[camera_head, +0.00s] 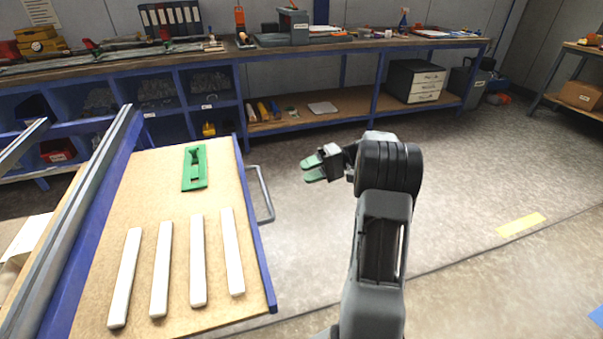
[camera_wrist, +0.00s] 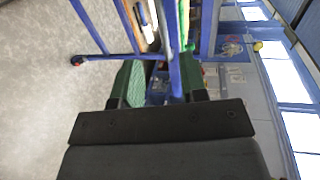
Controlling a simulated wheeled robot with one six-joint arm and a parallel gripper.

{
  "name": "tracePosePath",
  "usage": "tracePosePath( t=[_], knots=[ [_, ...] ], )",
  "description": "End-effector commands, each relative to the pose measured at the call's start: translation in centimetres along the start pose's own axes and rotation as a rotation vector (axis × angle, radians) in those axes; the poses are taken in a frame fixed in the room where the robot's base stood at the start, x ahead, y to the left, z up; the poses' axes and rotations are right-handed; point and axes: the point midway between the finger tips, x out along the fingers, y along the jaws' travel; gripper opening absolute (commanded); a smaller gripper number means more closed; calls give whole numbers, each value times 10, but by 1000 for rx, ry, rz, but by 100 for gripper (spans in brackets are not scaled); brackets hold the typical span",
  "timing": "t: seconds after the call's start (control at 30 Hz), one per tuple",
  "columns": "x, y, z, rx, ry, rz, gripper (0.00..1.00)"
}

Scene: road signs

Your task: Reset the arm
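My arm is raised to the right of the wooden-topped cart (camera_head: 213,310) in the head view. My gripper (camera_head: 312,169) points left, above the floor beyond the cart's handle. Its green fingertips are apart with nothing between them. In the wrist view my gripper (camera_wrist: 160,82) also shows a gap between its green fingers, with blue frame parts seen beyond. The picture there is turned on its side.
Several white bars (camera_head: 197,262) and a green piece (camera_head: 194,167) lie on the cart top. The cart's metal handle (camera_head: 267,196) sticks out towards my gripper. A long workbench (camera_head: 350,45) stands behind.

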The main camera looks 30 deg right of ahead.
Motion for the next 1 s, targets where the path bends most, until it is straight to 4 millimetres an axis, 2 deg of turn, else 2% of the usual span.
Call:
tracePosePath(
  t=[0.6, 0.67, 0.73, 0.8, 0.87, 1.0],
  knots=[
    [-1, 0, -1, 20, 4, 3, 39],
    [-1, 5, -4, 58, 22, 29, 39],
    [0, 22, -3, 139, 39, 92, 39],
    [4, 45, 4, 242, 49, 164, 39],
    [8, 61, 18, 341, 62, 272, 39],
    [22, 48, 57, 460, 71, 574, 39]
  ],
)
